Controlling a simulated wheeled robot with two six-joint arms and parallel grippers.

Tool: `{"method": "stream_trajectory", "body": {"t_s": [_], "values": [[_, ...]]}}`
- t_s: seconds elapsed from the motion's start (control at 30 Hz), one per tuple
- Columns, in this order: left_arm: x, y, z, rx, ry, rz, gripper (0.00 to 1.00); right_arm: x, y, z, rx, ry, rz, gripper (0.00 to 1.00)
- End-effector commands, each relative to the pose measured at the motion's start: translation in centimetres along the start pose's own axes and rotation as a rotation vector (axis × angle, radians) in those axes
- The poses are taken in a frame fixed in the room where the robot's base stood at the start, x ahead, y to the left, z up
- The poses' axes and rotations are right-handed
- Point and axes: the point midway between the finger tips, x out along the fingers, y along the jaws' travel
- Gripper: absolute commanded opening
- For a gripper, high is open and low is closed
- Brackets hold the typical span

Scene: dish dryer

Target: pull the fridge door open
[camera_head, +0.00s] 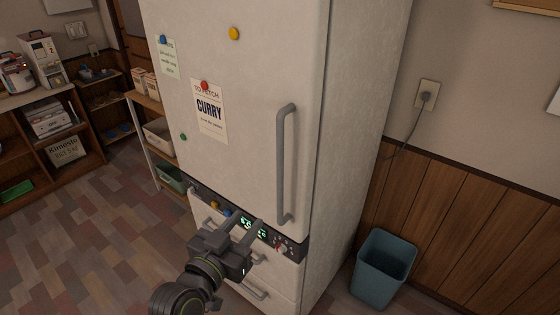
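The white fridge door (235,120) stands shut and flush with the fridge body. Its handle (283,165) is a grey vertical bar near the door's right edge. My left gripper (232,227) comes in from the bottom, in front of the dark panel strip (265,232) with a green display below the door. Its two fingers are spread with nothing between them. It is lower than the handle and to its left, apart from it. My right gripper does not show.
Lower drawers (278,268) with grey handles sit under the panel. A blue-grey bin (383,270) stands on the floor to the right, by the wood-panelled wall. Shelves (40,120) stand at the left. The floor (90,240) left of the fridge is clear.

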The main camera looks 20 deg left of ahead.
Motion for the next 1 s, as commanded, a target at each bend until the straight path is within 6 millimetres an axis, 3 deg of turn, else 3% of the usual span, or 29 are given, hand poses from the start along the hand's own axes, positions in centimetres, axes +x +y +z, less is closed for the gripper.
{"method": "stream_trajectory", "body": {"t_s": [0.03,0.1,0.37,0.57,1.0], "values": [[-0.6,0.2,-1.8,0.005,0.030,0.002,0.35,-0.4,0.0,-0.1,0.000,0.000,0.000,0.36],[-1.1,0.3,-3.1,0.011,0.054,0.006,0.35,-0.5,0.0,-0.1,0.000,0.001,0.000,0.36],[-0.5,0.5,-3.7,0.019,0.075,0.012,0.35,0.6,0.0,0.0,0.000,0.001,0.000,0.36],[1.4,0.5,-3.8,0.019,0.075,0.009,0.35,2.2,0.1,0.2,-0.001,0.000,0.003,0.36],[9.3,0.5,-4.9,0.017,0.069,0.007,0.35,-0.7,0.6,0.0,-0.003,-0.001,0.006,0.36]]}}
